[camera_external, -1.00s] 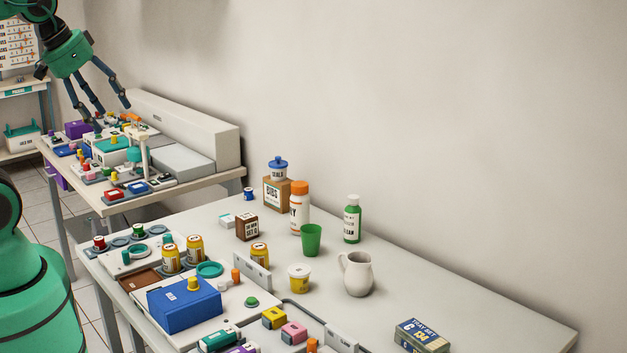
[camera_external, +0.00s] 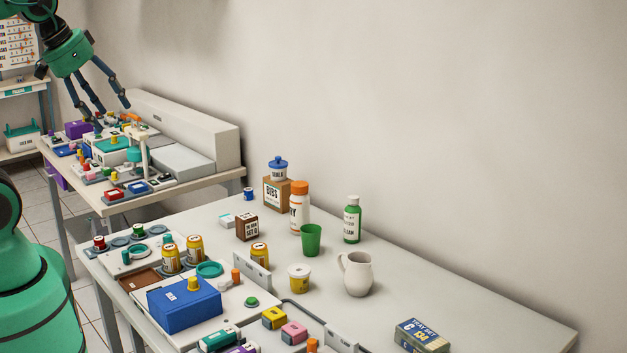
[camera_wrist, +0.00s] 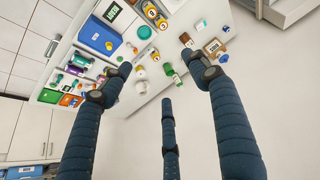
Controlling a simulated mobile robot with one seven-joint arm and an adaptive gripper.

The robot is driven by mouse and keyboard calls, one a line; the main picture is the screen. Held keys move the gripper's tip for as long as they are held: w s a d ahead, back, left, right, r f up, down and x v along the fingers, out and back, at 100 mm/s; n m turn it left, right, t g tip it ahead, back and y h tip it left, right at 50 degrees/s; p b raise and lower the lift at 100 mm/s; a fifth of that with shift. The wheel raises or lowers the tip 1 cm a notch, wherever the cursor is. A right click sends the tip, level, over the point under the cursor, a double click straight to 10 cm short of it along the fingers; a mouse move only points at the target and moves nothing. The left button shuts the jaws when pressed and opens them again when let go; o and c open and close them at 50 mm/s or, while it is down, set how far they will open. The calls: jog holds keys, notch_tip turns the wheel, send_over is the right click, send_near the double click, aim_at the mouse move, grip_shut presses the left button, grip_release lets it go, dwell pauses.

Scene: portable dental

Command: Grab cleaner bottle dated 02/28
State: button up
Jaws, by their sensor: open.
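A green bottle (camera_external: 352,219) with a white cap and a label reading CLEAN stands upright near the wall on the near table (camera_external: 480,305). A taller white bottle (camera_external: 299,208) with an orange cap stands to its left, and its label is partly hidden by a green cup (camera_external: 311,240). Several yellow bottles, such as this one (camera_external: 195,249), stand further left. No date is legible on any bottle. My gripper (camera_external: 113,114) is open and empty, high at the far left, well away from the green bottle. Its spread fingers also show in the wrist view (camera_wrist: 158,70).
A white pitcher (camera_external: 356,274) and a yellow tub (camera_external: 299,278) stand in front of the bottles. A blue box (camera_external: 185,304) and small items crowd the left. A brown box (camera_external: 276,194) is behind. The table's right side is mostly clear except for a tray-set box (camera_external: 422,336).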

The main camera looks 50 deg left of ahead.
jog(key=w+d+r+g+p, duration=0.1)
jog(key=w+r, duration=0.2)
jog(key=w, duration=0.6)
jog(key=w+d+r+g+p, duration=0.15)
jog(key=w+r, duration=0.25)
jog(key=w, duration=0.6)
jog(key=g+p, duration=0.3)
jog(key=p, duration=0.4)
send_over(352, 196)
jog(key=f, duration=3.2)
jog(key=shift+s+f, duration=0.2)
jog(key=shift+f, duration=0.1)
jog(key=shift+w+d+f, duration=0.15)
jog(key=shift+f, duration=0.3)
jog(key=shift+f, duration=0.15)
